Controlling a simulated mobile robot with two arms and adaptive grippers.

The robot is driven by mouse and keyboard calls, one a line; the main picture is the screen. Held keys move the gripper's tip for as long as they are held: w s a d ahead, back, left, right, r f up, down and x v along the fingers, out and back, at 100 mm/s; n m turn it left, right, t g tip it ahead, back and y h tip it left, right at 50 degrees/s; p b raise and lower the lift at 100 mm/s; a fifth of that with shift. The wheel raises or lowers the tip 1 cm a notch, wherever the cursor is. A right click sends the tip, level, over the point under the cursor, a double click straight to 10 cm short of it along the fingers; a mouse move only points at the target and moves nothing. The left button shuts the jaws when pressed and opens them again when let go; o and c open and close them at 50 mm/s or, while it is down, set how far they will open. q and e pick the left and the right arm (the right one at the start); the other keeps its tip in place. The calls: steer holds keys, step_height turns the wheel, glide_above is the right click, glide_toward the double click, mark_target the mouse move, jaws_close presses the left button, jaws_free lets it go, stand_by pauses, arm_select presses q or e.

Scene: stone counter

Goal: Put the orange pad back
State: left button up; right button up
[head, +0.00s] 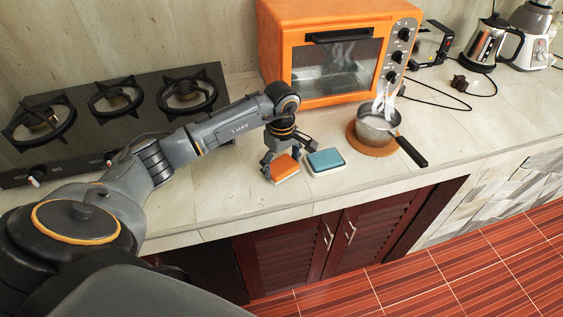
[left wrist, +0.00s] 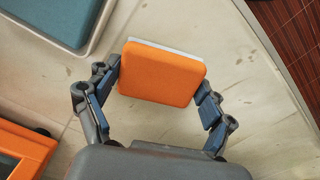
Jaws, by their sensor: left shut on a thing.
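The orange pad (head: 285,168) is at my left gripper (head: 284,158), over the counter in front of the orange oven. In the left wrist view the orange pad (left wrist: 162,73) has a pale layer along its far edge. The left gripper (left wrist: 158,88) has a finger on each side of the pad and is shut on it. I cannot tell whether the pad touches the counter. A blue pad (head: 326,161) lies on the counter just right of the orange one; it also shows in the left wrist view (left wrist: 62,20). My right gripper is not in view.
A steaming pot (head: 377,128) stands on a round orange-brown mat (head: 362,147), its handle pointing to the front right. The orange oven (head: 268,50) is behind. A black stove (head: 75,141) is at left. The counter's front edge (head: 240,229) is close; counter left of the pads is clear.

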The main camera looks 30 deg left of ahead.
arm_select(q)
steer(key=shift+f, duration=0.25)
steer(key=shift+f, duration=0.1)
steer(key=shift+f+b, duration=0.15)
steer(key=shift+b, duration=0.2)
steer(key=o, duration=1.1)
steer(key=shift+c, duration=0.2)
steer(key=shift+o, duration=0.2)
